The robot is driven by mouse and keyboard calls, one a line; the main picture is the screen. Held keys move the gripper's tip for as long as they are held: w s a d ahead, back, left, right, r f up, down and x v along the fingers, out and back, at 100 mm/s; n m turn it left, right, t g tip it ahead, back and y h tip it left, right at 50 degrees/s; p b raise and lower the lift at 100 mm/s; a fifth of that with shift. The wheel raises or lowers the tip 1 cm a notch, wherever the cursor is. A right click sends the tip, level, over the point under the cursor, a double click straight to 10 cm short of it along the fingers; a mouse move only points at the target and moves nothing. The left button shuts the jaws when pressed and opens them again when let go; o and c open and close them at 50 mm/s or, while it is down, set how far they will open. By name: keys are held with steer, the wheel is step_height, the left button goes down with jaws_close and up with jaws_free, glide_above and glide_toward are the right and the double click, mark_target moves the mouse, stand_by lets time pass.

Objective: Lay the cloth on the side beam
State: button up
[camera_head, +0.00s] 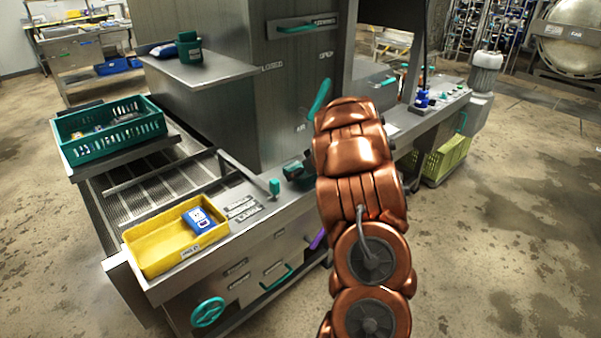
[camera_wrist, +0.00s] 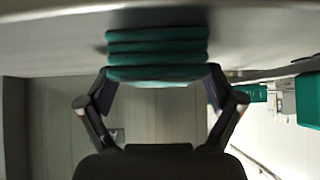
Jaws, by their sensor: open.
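A folded green cloth (camera_wrist: 157,58), stacked in several layers, lies against a pale grey surface (camera_wrist: 50,45) at the top of the wrist view. My gripper (camera_wrist: 160,90) is open, with one finger on each side of the cloth's near edge. The side beam (camera_head: 228,238) appears to be the labelled steel edge at the machine's front.
A yellow tray (camera_head: 150,262) with a blue-and-white pack stands on the machine's front left. A green crate (camera_head: 110,143) stands behind it. Open floor (camera_head: 500,220) lies to the right.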

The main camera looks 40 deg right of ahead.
steer(key=v, duration=1.2)
steer(key=shift+r, duration=0.15)
steer(key=w+r+t+h, duration=0.2)
steer(key=w+r+h, duration=0.3)
steer(key=r, duration=0.6)
steer(key=s+a+r+m+g+h, duration=0.2)
steer(key=s+a+r+m+h, duration=0.15)
steer(key=r, duration=0.25)
steer(key=s+a+f+n+g+y, duration=0.1)
steer(key=s+a+f+g+y, duration=0.2)
steer(key=s+a, duration=0.7)
steer(key=s+a+f+n+g+y, duration=0.1)
steer(key=s+a+f+g+y, duration=0.1)
steer(key=s+a+f+g, duration=0.2)
steer(key=s+a+f+n+g+y, duration=0.1)
steer(key=s+a+f+g+y, duration=0.2)
steer(key=s+a+f, duration=0.5)
steer(key=s+a, duration=0.5)
steer(key=a, duration=0.4)
steer(key=s+a, duration=0.5)
steer(key=a, duration=0.3)
steer(key=shift+a+f+n+g+y, duration=0.35)
steer(key=shift+g, duration=0.05)
